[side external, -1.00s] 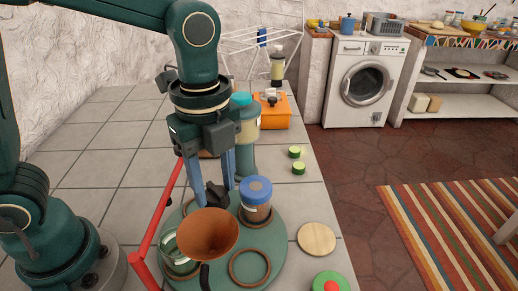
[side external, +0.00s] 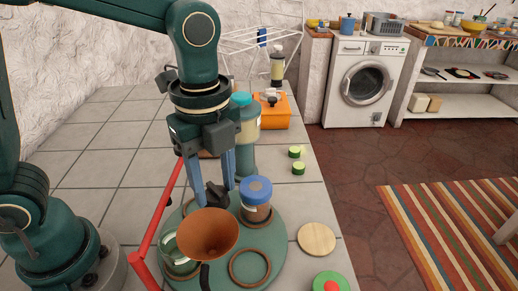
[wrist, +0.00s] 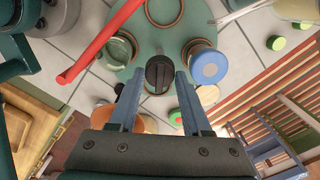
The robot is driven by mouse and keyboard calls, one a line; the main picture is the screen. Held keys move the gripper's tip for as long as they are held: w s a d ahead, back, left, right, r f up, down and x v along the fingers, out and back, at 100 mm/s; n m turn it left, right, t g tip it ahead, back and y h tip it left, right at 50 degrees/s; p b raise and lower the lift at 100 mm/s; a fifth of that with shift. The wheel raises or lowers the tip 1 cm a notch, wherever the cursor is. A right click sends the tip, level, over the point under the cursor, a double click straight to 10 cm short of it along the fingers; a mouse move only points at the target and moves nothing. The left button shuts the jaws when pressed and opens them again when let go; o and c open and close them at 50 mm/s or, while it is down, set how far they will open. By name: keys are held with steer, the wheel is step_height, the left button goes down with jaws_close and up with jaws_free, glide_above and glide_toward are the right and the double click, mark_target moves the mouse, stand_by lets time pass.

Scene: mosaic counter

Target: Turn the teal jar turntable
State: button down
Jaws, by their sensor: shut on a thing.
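The teal turntable (side external: 278,250) is a round disc on the tiled counter, also seen in the wrist view (wrist: 180,38). It has brown rings on top. A jar with a blue lid (side external: 257,200) stands on its right part, and a green glass jar (side external: 172,258) stands on its left. A black knob (side external: 215,199) rises at the middle of the disc. My gripper (side external: 219,187) points down with its blue fingers on either side of the knob and is shut on it. The knob shows between the fingertips in the wrist view (wrist: 159,75). One ring (side external: 250,267) at the front is empty.
A brown funnel-like piece (side external: 207,236) hides part of the disc in the side view. A red bar (side external: 160,222) runs along its left. A wooden disc (side external: 317,239) and cucumber pieces (side external: 299,168) lie to the right. A tall jar (side external: 244,122) stands behind.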

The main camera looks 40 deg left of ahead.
steer(key=shift+m, duration=3.8)
steer(key=shift+c, duration=1.7)
jaws_free()
steer(key=shift+r, duration=0.1)
steer(key=shift+r, duration=2.5)
